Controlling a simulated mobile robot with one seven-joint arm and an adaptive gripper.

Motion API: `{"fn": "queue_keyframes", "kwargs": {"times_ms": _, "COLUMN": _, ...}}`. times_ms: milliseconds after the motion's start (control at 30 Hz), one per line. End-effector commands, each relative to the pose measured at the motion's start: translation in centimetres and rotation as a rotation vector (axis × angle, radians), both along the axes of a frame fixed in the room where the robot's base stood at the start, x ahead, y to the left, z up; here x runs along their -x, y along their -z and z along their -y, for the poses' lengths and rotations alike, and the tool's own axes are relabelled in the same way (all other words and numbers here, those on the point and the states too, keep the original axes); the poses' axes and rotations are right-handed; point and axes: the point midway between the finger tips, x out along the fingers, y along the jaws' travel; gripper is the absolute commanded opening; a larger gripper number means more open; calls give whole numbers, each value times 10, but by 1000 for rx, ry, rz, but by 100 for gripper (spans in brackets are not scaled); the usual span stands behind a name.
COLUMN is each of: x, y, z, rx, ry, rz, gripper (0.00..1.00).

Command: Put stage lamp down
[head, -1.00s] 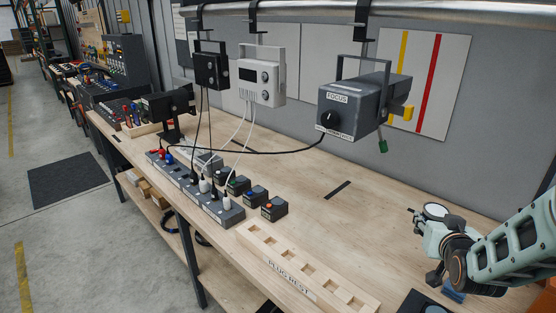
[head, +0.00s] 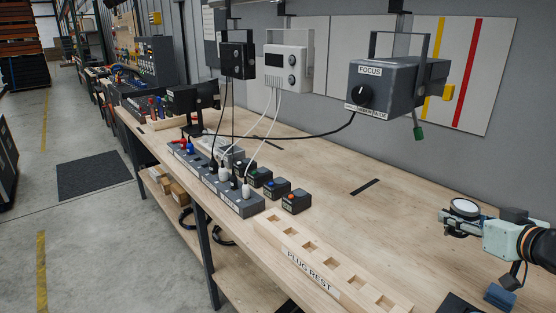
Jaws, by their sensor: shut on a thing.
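My gripper (head: 458,220) is at the right of the head view, over the right part of the wooden bench. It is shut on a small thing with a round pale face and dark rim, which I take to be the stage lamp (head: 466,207). The round face points upward. The fingers and wrist hide much of its body, and I cannot tell its full shape. It appears to be above the bench top, apart from it.
The PLUG REST block (head: 340,275) lies along the front edge. A blue thing (head: 500,296) lies below my wrist. The bench middle (head: 330,195) is clear.

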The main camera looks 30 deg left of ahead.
Motion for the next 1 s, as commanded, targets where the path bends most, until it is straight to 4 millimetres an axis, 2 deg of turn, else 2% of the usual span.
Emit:
{"fn": "queue_keyframes", "kwargs": {"times_ms": 33, "x": 1, "y": 5, "z": 2, "rx": -1, "ry": -9, "rz": 2, "gripper": 7}}
{"fn": "queue_keyframes", "kwargs": {"times_ms": 233, "x": 3, "y": 6, "z": 3, "rx": 0, "ry": -23, "rz": 2, "gripper": 7}}
{"fn": "queue_keyframes", "kwargs": {"times_ms": 367, "x": -2, "y": 11, "z": -5, "rx": -1, "ry": -25, "rz": 3, "gripper": 7}}
{"fn": "queue_keyframes", "kwargs": {"times_ms": 733, "x": -53, "y": 53, "z": -76, "rx": -3, "ry": -25, "rz": 1, "gripper": 7}}
{"fn": "queue_keyframes", "kwargs": {"times_ms": 800, "x": -59, "y": 70, "z": -84, "rx": -2, "ry": -25, "rz": -2, "gripper": 7}}
{"fn": "queue_keyframes", "kwargs": {"times_ms": 1000, "x": -72, "y": 93, "z": -101, "rx": -1, "ry": -23, "rz": 2, "gripper": 7}}
